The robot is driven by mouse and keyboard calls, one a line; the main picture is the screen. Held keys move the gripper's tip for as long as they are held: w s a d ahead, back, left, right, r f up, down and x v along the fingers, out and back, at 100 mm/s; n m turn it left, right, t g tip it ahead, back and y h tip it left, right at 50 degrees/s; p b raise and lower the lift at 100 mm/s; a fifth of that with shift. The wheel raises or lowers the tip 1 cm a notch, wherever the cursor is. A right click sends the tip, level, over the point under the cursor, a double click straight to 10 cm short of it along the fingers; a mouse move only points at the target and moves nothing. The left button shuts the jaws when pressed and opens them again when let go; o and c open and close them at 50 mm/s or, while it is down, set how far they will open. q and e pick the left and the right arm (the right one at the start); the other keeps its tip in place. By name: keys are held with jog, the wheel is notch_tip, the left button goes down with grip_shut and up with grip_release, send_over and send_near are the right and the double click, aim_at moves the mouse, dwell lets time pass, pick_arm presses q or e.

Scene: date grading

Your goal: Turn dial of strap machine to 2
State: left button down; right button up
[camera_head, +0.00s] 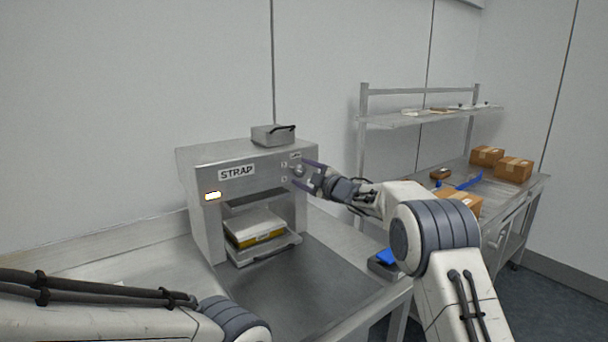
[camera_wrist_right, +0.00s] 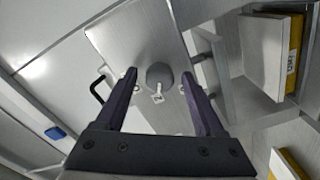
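The strap machine (camera_head: 240,155) is a grey metal box labelled STRAP, standing on the bench against the wall. Its round grey dial (camera_head: 298,170) is on the right part of the front panel. In the right wrist view the dial (camera_wrist_right: 158,76) has a pale pointer mark, but the setting cannot be read. My right gripper (camera_head: 308,175) is at the panel with its fingers open. In the right wrist view the open fingers (camera_wrist_right: 159,73) stand on either side of the dial, with a gap showing on both sides. My left arm shows at lower left; its gripper is out of view.
A white and yellow package (camera_head: 255,230) sits in the machine's opening. A small grey box with a black handle (camera_head: 273,135) is on top. A blue-topped device (camera_head: 386,258) is at the bench's right edge. Brown cartons (camera_head: 513,169) stand on the right table below a shelf (camera_head: 430,117).

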dwell(0.3)
jog(key=shift+s+d, duration=0.2)
jog(key=b+v, duration=0.3)
jog(key=v, duration=0.7)
jog(key=shift+a, duration=0.1)
